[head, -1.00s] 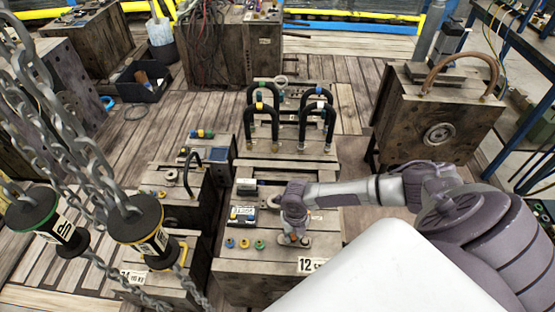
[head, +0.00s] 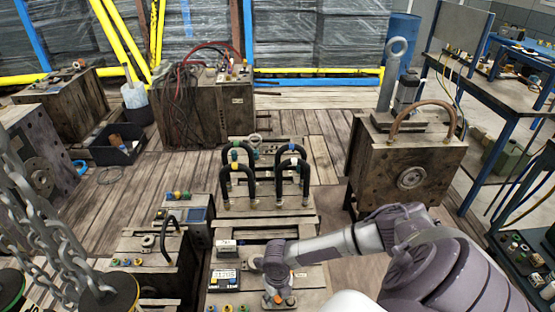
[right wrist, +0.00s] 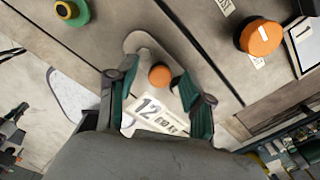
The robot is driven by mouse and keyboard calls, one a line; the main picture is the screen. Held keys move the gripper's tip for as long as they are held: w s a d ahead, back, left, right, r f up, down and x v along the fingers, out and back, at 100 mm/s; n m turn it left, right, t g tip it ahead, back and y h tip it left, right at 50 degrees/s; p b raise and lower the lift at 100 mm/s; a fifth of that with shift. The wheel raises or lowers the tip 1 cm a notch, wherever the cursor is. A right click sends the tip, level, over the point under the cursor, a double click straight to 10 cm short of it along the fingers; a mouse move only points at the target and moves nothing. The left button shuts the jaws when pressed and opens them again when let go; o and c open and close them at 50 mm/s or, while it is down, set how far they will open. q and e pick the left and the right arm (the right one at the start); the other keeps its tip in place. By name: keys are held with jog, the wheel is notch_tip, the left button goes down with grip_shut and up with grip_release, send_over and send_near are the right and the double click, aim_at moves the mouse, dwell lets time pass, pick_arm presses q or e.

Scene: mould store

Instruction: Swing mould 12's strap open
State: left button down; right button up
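Mould 12 (head: 305,277) is the wooden-looking block at the bottom centre of the head view, cut off by the frame's lower edge. Its number label (right wrist: 155,114) shows in the right wrist view. A flat grey strap (right wrist: 138,42) with a rounded end lies on the block there, with a small orange knob (right wrist: 160,76) near it. My right gripper (head: 277,300) is low over the block. In the right wrist view my right gripper (right wrist: 150,88) has its green-padded fingers apart, one on each side of the orange knob. Contact cannot be told. My left gripper is not in view.
Behind stands a mould with several black hoop handles (head: 265,178). A large mould with a brown hose (head: 412,165) stands to the right. Chains (head: 45,225) hang at the left. A bigger orange knob (right wrist: 260,37) sits beside the right gripper.

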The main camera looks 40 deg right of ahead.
aim_at(278, 298)
notch_tip(278, 298, up, 12)
dwell(0.6)
dwell(0.5)
